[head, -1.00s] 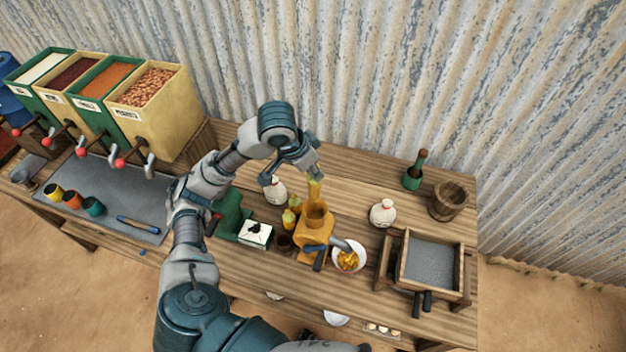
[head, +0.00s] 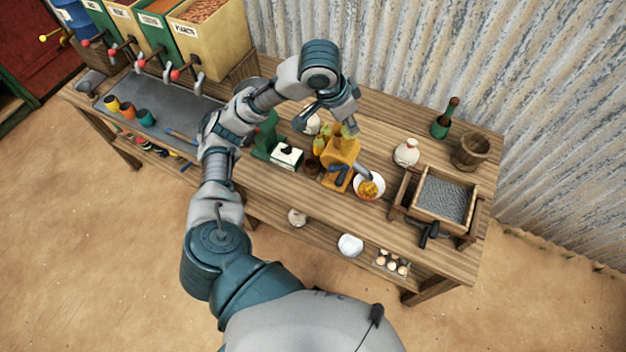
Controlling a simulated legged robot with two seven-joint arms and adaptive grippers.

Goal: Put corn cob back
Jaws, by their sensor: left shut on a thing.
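My left gripper (head: 348,118) is shut at the end of my arm, just above the orange corn grinder (head: 340,154). A yellow corn cob (head: 349,131) shows small under its fingertips, by the grinder's top. I cannot tell whether its lower end is inside the hopper. More yellow-green cobs (head: 319,146) stand just left of the grinder. A white bowl (head: 381,186) with yellow kernels (head: 368,188) sits under the grinder's spout. My right gripper is not in view.
A white box (head: 287,157) and a green device stand left of the cobs. A white jar (head: 406,152), a green bottle (head: 445,120), a wooden bucket (head: 470,152) and a framed grey tray (head: 443,199) stand to the right. Corrugated metal wall rises behind.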

